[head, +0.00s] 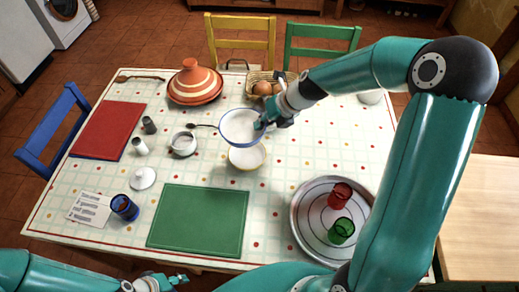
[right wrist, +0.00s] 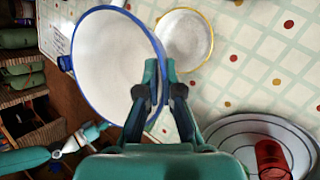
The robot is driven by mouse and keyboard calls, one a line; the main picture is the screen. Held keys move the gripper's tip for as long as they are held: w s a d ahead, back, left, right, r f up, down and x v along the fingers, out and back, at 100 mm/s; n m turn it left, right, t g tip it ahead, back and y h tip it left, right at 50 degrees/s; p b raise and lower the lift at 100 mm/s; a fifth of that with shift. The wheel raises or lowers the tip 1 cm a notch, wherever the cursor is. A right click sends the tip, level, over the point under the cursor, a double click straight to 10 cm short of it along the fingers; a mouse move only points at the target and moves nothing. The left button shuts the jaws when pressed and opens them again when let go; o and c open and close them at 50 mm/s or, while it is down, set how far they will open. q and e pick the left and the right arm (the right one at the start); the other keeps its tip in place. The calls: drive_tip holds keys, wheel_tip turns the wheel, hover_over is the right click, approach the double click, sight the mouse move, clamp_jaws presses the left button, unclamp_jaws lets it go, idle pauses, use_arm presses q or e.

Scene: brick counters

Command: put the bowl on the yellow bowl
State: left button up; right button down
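The bowl, white with a blue rim (head: 236,126), is held in the air by my right gripper (head: 266,122). In the right wrist view the fingers of the right gripper (right wrist: 160,72) pinch the rim of the bowl (right wrist: 105,65), and the bowl looks tilted. The yellow bowl, white inside with a yellow rim (head: 247,158), stands on the table. In the head view it is just below the held bowl, which hides its far edge; it also shows in the right wrist view (right wrist: 186,38). My left gripper (head: 172,282) is low at the front edge, too small to read.
A round tray (head: 305,232) with a red cup (head: 340,194) and a green cup (head: 342,231) stands to the right. A sugar pot (head: 183,143) with a spoon is to the left. Behind are a tagine (head: 195,82) and an egg basket (head: 259,79). A green mat (head: 198,220) lies in front.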

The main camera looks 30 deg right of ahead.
drive_tip(key=shift+f+b, duration=2.3)
drive_tip(key=shift+f, duration=3.55)
drive_tip(key=shift+f, duration=0.3)
drive_tip(key=c, duration=1.8)
unclamp_jaws()
drive_tip(key=o, duration=0.5)
drive_tip(key=shift+r, duration=0.1)
